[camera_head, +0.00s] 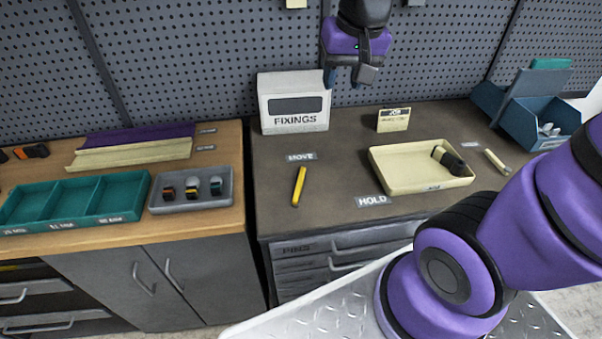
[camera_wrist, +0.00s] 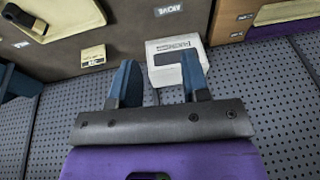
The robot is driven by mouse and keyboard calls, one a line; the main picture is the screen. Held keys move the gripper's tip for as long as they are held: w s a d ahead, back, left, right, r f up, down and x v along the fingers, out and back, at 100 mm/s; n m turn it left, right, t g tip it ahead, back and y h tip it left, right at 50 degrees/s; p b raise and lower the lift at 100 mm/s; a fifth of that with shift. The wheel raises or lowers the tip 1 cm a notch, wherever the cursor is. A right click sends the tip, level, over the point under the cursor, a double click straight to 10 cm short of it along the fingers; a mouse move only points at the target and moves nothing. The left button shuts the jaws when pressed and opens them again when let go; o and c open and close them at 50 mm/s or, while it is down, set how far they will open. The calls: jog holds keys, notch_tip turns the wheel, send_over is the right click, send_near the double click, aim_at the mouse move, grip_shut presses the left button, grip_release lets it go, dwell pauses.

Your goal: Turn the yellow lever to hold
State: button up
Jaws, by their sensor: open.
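The yellow lever (camera_head: 299,186) is a slim bar on the dark bench top. Its far end is just below the MOVE label (camera_head: 301,157), and its near end points toward the front edge, tilted slightly left. The HOLD label (camera_head: 373,200) is to its right, near the front edge. My gripper (camera_head: 348,82) is open and empty, high above the back of the bench and apart from the lever. Its two blue fingers show spread in the wrist view (camera_wrist: 158,78). The MOVE label (camera_wrist: 170,10) shows upside down there; the lever cannot be made out in that view.
The white FIXINGS box (camera_head: 294,103) stands behind the lever. A cream tray (camera_head: 392,181) with a dark object is to the right, with a small sign (camera_head: 393,120) behind it. A blue bin (camera_head: 540,118) is at far right. Bench around the lever is clear.

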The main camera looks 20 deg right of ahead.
jog(key=w+a+f+m+g, duration=0.2)
jog(key=w+f, duration=0.5)
jog(key=f, duration=0.3)
jog(key=m+g, duration=0.1)
jog(key=m, duration=0.1)
send_over(301, 176)
notch_tip(301, 176, down, 9)
jog(key=shift+f, duration=5.9)
grip_shut()
